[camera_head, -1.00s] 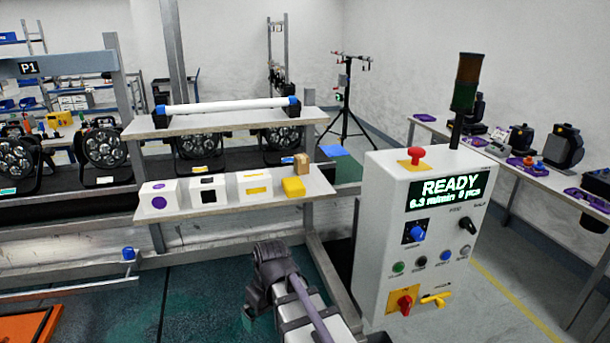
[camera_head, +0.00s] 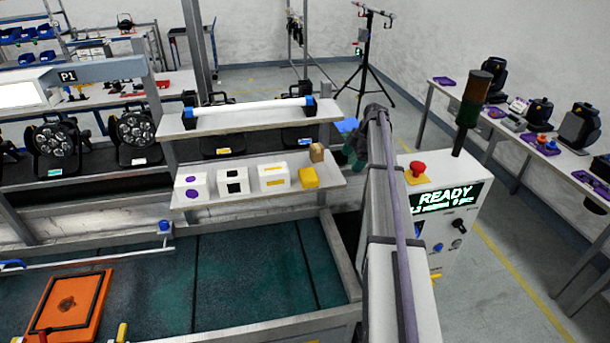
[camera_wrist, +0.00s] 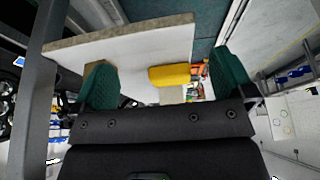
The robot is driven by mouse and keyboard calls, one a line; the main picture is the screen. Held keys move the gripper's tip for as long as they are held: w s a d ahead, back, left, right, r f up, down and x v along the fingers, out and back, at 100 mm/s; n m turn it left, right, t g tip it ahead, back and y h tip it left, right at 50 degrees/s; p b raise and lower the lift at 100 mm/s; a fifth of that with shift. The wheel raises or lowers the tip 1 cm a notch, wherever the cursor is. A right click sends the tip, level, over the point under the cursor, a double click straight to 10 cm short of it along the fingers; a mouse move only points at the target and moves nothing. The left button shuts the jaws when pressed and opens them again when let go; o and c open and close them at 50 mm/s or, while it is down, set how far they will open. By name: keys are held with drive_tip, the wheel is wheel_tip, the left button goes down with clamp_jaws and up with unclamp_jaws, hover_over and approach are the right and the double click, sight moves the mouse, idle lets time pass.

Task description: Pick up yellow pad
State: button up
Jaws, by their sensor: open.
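The yellow pad (camera_head: 309,177) lies at the right end of the small white shelf (camera_head: 245,197), just in front of a small brown block (camera_head: 316,152). In the wrist view the yellow pad (camera_wrist: 170,75) shows beyond and between my two green fingers, nearer the right one. My gripper (camera_wrist: 160,80) is open with nothing between its fingers. In the head view my arm reaches up to the right of the shelf, and the gripper (camera_head: 356,150) is partly hidden behind the arm there.
White boxes with purple, black and yellow marks (camera_head: 232,180) stand left of the pad. An upper shelf (camera_head: 240,118) with a white tube is above and behind. The control box (camera_head: 440,205) with the READY display stands close right of my arm.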

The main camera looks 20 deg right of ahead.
approach(314, 173)
drive_tip(key=x, duration=0.5)
drive_tip(key=shift+s+d+f, duration=0.1)
drive_tip(key=shift+s+d, duration=0.05)
drive_tip(key=shift+d, duration=0.2)
drive_tip(key=b+x, duration=0.2)
drive_tip(key=x, duration=0.1)
drive_tip(key=b+x, duration=0.2)
drive_tip(key=b, duration=0.1)
drive_tip(key=shift+a+f, duration=0.2)
drive_tip(key=shift+a, duration=0.25)
drive_tip(key=shift+a+r, duration=0.1)
drive_tip(key=shift+r, duration=0.15)
drive_tip(key=shift+f, duration=0.1)
drive_tip(key=shift+c, duration=0.9)
drive_tip(key=c, duration=0.4)
